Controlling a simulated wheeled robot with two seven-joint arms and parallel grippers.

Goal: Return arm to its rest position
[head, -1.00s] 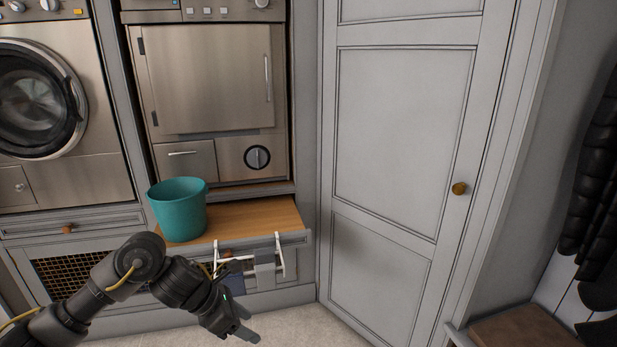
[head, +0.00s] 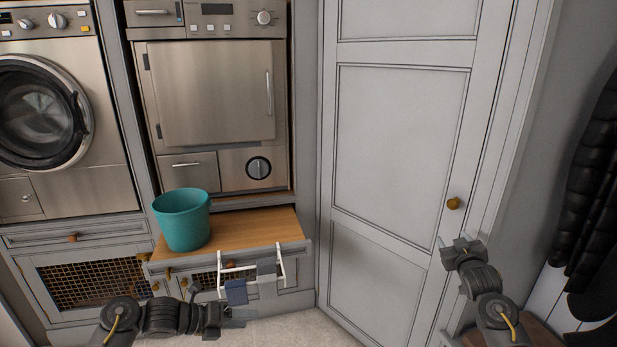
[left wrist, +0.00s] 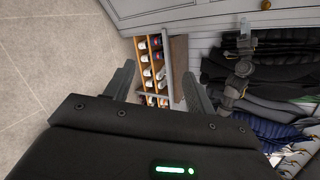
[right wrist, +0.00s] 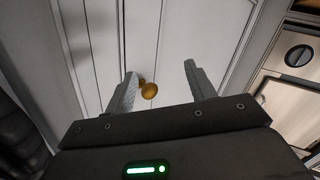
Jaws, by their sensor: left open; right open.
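My left arm reaches in low at the left of the head view, with its gripper (head: 232,318) in front of the pull-out wooden shelf. In the left wrist view its fingers (left wrist: 158,88) are apart with nothing between them. My right arm is at the lower right of the head view, its gripper (head: 461,246) raised in front of the grey cupboard door. In the right wrist view its fingers (right wrist: 158,80) are apart and empty. A brass knob (right wrist: 149,90) shows behind them, near the left finger. I cannot tell that they touch it.
A teal bucket (head: 183,220) stands on the wooden shelf (head: 255,232). A white rail with cloths (head: 237,292) hangs at the shelf's front. The tall grey door (head: 385,150) is closed. Dark coats (head: 590,180) hang at the right. Floor (head: 290,328) shows at the bottom.

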